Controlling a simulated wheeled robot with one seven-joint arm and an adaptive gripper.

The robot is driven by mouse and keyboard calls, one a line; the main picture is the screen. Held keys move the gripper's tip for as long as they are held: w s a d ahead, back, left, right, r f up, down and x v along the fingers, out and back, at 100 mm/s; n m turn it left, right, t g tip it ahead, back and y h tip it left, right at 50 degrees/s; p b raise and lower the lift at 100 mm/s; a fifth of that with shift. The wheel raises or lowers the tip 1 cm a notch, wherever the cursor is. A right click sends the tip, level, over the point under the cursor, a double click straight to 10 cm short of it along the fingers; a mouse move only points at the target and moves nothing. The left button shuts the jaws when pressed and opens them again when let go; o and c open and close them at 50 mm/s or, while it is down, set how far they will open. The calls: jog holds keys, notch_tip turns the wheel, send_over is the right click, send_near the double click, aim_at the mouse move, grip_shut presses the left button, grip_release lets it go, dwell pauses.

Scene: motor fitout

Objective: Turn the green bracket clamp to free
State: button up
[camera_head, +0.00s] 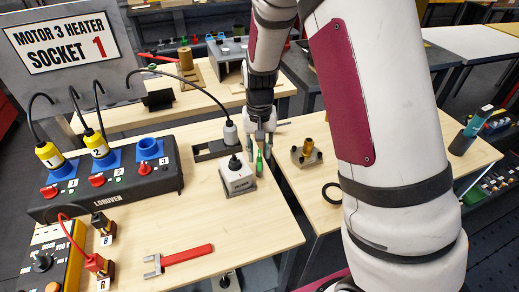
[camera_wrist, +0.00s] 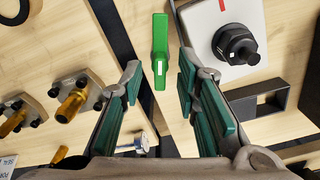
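The green clamp (camera_wrist: 160,38) shows in the wrist view as a narrow green lever with a small white mark, its length running up and down the picture. In the head view it is a small green piece (camera_head: 259,163) beside the white box with a black knob (camera_head: 238,181). My gripper (camera_wrist: 157,85) is open, with a green-padded finger on each side and the lever's lower end between and beyond the fingertips in the picture. Nothing is held. Contact with the lever does not show. In the head view my gripper (camera_head: 260,146) is just above the clamp, partly hiding it.
Brass fittings (camera_wrist: 70,106) are to the left.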

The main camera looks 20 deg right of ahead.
aim_at(260, 153)
grip_shut()
jog(key=shift+n, duration=2)
grip_release()
jog(key=shift+r, duration=0.15)
notch_tip(260, 153, up, 12)
